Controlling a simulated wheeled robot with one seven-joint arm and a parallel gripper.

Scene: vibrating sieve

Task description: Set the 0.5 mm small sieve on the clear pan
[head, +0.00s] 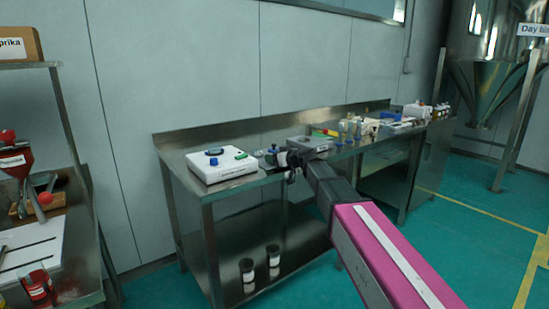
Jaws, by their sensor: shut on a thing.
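My gripper (291,160) is small and dark in the head view, over the front edge of the steel bench. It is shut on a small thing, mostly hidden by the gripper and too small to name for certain. I cannot make out the 0.5 mm sieve or the clear pan by their marks. A small dark item with blue and green parts (271,152) lies just left of my gripper. A white device with a dark round top and a green part (220,164) stands farther left on the bench.
The steel bench (178,141) runs along the wall. A grey box (312,143) and several small bottles (349,132) stand right of my gripper. Dark jars (247,272) stand on the lower shelf. A rack (62,125) stands at the left; green floor lies at the right.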

